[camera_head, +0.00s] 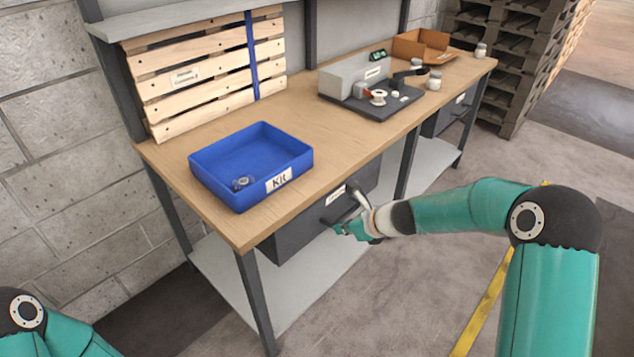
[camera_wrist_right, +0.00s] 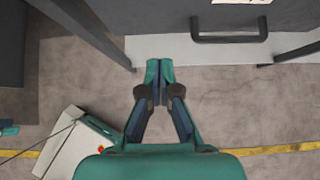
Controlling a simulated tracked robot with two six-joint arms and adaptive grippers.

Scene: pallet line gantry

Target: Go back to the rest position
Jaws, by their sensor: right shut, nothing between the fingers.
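My right gripper (camera_head: 343,231) hangs in front of the workbench's drawer front, below the tabletop edge. In the right wrist view my right gripper (camera_wrist_right: 160,66) has its fingertips together with nothing between them. The dark drawer (camera_head: 312,220) behind it has a label and a bar handle, which also shows in the right wrist view (camera_wrist_right: 229,38); I see a gap between the gripper and the handle there. My left arm shows only as a teal joint at the lower left corner; its gripper is outside the views.
A blue kit bin (camera_head: 225,190) with a small clear item inside stands on the wooden workbench (camera_head: 300,125). A grey device (camera_head: 356,75), a cardboard tray (camera_head: 420,45) and jars stand farther back. Pallets (camera_head: 510,50) are stacked beyond. Floor in front is clear.

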